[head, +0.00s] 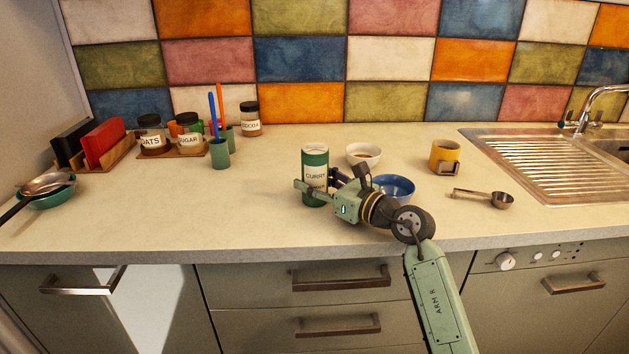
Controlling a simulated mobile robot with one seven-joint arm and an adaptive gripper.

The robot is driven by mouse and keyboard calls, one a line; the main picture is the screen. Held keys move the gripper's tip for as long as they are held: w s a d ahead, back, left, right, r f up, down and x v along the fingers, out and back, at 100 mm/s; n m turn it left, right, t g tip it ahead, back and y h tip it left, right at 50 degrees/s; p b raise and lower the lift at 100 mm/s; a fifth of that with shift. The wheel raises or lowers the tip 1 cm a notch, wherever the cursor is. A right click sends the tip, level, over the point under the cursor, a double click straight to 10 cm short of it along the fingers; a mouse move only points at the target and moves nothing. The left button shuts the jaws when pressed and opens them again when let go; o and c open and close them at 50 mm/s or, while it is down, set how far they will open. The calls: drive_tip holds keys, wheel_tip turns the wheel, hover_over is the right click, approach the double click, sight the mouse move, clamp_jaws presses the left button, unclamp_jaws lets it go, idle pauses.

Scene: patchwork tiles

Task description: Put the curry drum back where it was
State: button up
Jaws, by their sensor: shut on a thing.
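The curry drum (315,162) is a green cylinder with a white label and a pale top, upright at the middle of the counter. My gripper (318,190) is shut on its lower part, reaching in from the right. One finger shows in front of the drum; the other is mostly hidden behind it. I cannot tell whether the drum's base touches the counter. At the back left, a wooden rack (188,153) holds several labelled jars, among them an oats jar (152,141) and a sugar jar (189,139). A cocoa jar (250,124) stands apart to the right.
A green cup (220,158) with sticks stands left of the drum. A white bowl (363,157), a blue bowl (397,187), a yellow mug (445,157) and a metal scoop (496,200) lie to the right.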

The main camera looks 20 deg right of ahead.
sight(325, 185)
drive_tip(key=o, duration=1.2)
drive_tip(key=shift+o, duration=0.2)
drive_tip(key=shift+s+r+p, duration=0.1)
drive_tip(key=shift+r+p, duration=0.05)
drive_tip(key=shift+p, duration=0.15)
drive_tip(key=b+v, duration=0.3)
drive_tip(key=v, duration=0.3)
drive_tip(key=shift+s+d, duration=0.2)
drive_tip(key=shift+s, duration=0.05)
drive_tip(key=shift+s+d, duration=0.15)
drive_tip(key=shift+s, duration=0.2)
